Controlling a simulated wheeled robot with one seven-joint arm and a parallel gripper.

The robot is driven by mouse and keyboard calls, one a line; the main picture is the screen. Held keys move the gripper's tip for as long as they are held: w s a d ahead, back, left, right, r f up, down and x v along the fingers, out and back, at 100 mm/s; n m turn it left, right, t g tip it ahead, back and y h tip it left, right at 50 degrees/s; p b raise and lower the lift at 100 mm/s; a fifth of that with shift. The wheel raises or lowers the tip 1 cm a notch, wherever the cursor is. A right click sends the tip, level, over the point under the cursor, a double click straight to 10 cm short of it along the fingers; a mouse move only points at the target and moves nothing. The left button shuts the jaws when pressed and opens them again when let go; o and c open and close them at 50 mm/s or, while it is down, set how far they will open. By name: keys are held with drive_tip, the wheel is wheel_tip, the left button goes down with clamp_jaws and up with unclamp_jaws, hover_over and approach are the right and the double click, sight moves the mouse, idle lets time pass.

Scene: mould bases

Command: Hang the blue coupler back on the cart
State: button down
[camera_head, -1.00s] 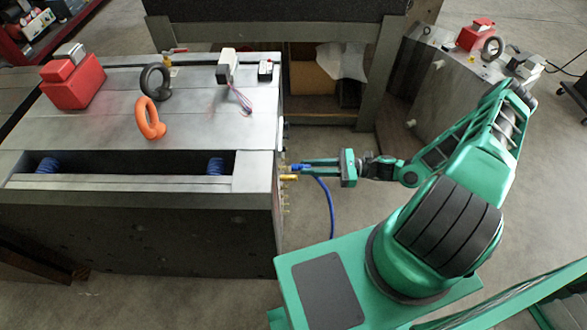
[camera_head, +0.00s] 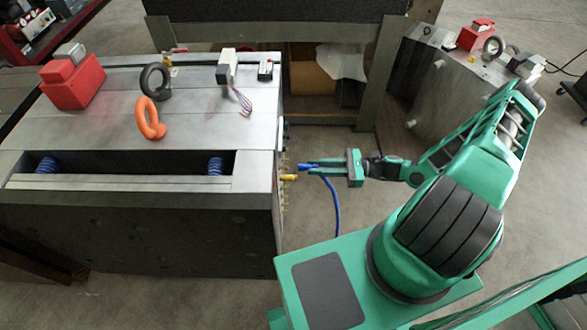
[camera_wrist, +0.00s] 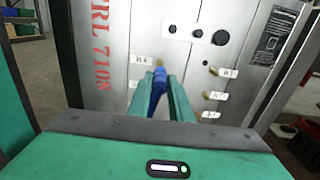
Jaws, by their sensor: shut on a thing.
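My gripper (camera_head: 312,171) is shut on the blue coupler (camera_head: 304,166), just right of the mould base's side face. In the wrist view the blue coupler (camera_wrist: 159,78) stands between my green fingers (camera_wrist: 163,92), in front of the plate with brass nipples. A blue hose (camera_head: 333,205) hangs down from the coupler toward the floor. In the head view the coupler's tip is apart from the side face.
The mould base (camera_head: 130,115) fills the left, with an orange ring (camera_head: 149,118), a dark eyebolt (camera_head: 156,80) and a red block (camera_head: 73,84) on top. A brass nipple (camera_head: 289,178) sticks out beside my fingers. A workbench (camera_head: 376,60) stands behind; bare floor lies between.

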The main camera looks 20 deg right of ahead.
drive_tip(key=shift+v, duration=2.7)
